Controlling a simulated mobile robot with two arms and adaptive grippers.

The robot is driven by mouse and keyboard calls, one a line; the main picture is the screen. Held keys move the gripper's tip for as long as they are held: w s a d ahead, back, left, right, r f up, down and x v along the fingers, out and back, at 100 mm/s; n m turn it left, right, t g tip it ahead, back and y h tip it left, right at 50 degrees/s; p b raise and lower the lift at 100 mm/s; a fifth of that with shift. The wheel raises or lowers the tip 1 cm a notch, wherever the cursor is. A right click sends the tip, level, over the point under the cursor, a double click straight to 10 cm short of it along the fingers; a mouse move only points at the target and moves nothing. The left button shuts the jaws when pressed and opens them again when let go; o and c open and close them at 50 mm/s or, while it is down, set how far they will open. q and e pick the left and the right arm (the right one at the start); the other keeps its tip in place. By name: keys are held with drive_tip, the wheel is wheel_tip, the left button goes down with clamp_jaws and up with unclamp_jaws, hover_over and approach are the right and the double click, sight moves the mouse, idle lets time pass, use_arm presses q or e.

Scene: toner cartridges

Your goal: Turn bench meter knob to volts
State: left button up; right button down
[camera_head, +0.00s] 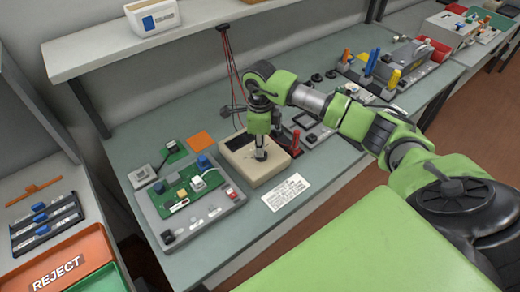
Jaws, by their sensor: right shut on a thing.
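The bench meter (271,174) is a beige box with a dark display (238,141) at its back left, lying on the grey-green workbench. My right gripper (261,153) points straight down over the middle of the meter's top face. It is shut on the meter's knob, which is mostly hidden by the fingers, so its pointer setting cannot be read. My left gripper is not in view.
A green circuit board on a grey fixture (193,190) stands left of the meter. A printed card (286,192) lies in front of it. A red-handled tool (296,142) stands close to its right. A shelf (150,42) runs above the bench's back.

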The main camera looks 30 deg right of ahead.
drive_tip(key=m+b, duration=0.2)
drive_tip(key=m, duration=0.2)
drive_tip(key=shift+w+d+m, duration=0.1)
drive_tip(key=shift+m, duration=0.2)
drive_tip(key=shift+r+m+b, duration=0.1)
drive_tip(key=shift+m+b, duration=0.45)
drive_tip(key=shift+m, duration=1.65)
drive_tip(key=shift+d, duration=0.1)
drive_tip(key=c, duration=2.2)
unclamp_jaws()
wheel_tip(320, 180, up, 12)
